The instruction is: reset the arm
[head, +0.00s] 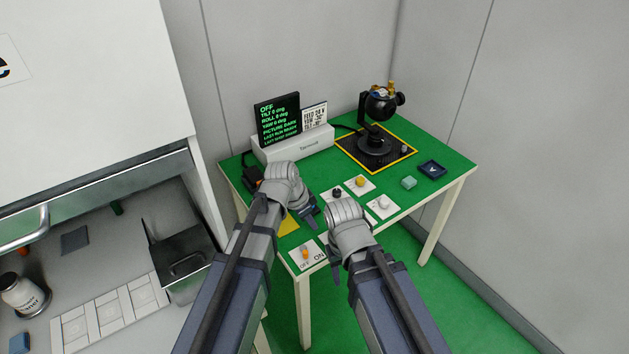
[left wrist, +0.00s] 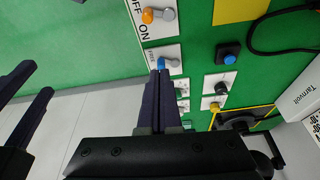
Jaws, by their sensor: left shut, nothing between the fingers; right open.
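My left gripper (head: 312,222) is shut and empty above the green table's (head: 325,172) front part. In the left wrist view its fingertips (left wrist: 160,74) overlap a white switch plate with a blue-tipped lever (left wrist: 174,63); I cannot tell whether they touch it. My right gripper (head: 334,274) is lower, at the table's front edge, near the OFF/ON switch plate (head: 299,261). Its parted, empty fingers show at the left edge of the left wrist view (left wrist: 22,112). The ON/OFF lever has an orange tip (left wrist: 148,16). My grippers and arms hide parts of the front panel.
A black gimbal camera (head: 380,103) stands on a yellow-edged black pad at the back right. A terminal (head: 300,143) carries a screen reading OFF. Knob plates (head: 360,184), a teal block (head: 409,183) and a dark blue tray (head: 432,169) lie right. A white cabinet stands left.

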